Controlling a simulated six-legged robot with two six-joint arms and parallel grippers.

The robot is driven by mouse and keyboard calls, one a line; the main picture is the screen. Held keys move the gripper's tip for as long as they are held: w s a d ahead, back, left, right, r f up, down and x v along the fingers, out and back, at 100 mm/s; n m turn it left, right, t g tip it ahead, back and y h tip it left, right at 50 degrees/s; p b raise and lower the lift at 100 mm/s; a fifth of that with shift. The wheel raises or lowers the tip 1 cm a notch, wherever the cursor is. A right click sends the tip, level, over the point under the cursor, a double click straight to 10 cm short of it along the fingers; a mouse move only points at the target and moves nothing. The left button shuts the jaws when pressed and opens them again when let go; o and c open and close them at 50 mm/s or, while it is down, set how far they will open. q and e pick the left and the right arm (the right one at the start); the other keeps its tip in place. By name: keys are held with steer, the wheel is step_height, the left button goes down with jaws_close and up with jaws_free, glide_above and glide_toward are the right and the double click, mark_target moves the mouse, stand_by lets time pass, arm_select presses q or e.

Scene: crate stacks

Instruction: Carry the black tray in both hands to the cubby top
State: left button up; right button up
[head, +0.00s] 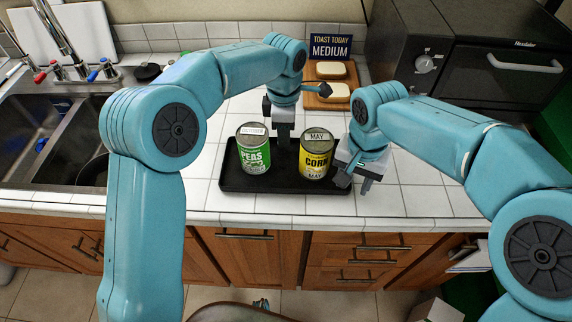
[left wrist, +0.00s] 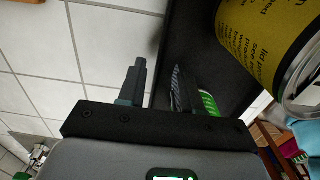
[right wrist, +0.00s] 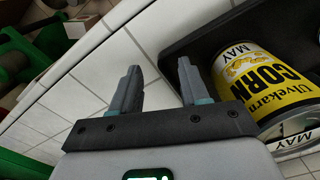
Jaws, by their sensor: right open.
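The black tray (head: 284,183) lies flat on the tiled counter. It bears a green peas can (head: 253,150) on the left and a yellow corn can (head: 316,156) on the right, both upright. My left gripper (head: 284,146) is open at the tray's back edge. In the left wrist view its fingers (left wrist: 156,90) are apart, one over the tile and one over the tray. My right gripper (head: 355,182) is open at the tray's right end, beside the corn can. In the right wrist view its fingers (right wrist: 160,85) are apart near the tray's rim. I cannot make out a cubby.
A sink (head: 52,125) is at the left. A dark toaster oven (head: 470,60) stands at the back right. The counter's front edge lies close before the tray.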

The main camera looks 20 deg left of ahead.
arm_select(q)
steer(key=shift+f, duration=0.35)
arm_select(e)
steer(key=shift+f, duration=0.3)
arm_select(q)
steer(key=shift+w+a+f, duration=0.15)
steer(key=shift+w+f, duration=0.15)
steer(key=shift+f, duration=0.05)
arm_select(e)
steer(key=shift+w+a+f, duration=0.15)
steer(key=shift+w+f, duration=0.1)
steer(key=shift+f, duration=0.1)
arm_select(q)
steer(key=shift+s+r, duration=0.15)
steer(key=shift+s, duration=0.05)
arm_select(e)
steer(key=shift+s+r, duration=0.15)
steer(key=shift+s, duration=0.05)
arm_select(q)
steer(key=c, duration=0.5)
arm_select(e)
steer(key=c, duration=0.5)
arm_select(q)
jaws_close()
arm_select(e)
jaws_close()
steer(key=shift+w, duration=0.1)
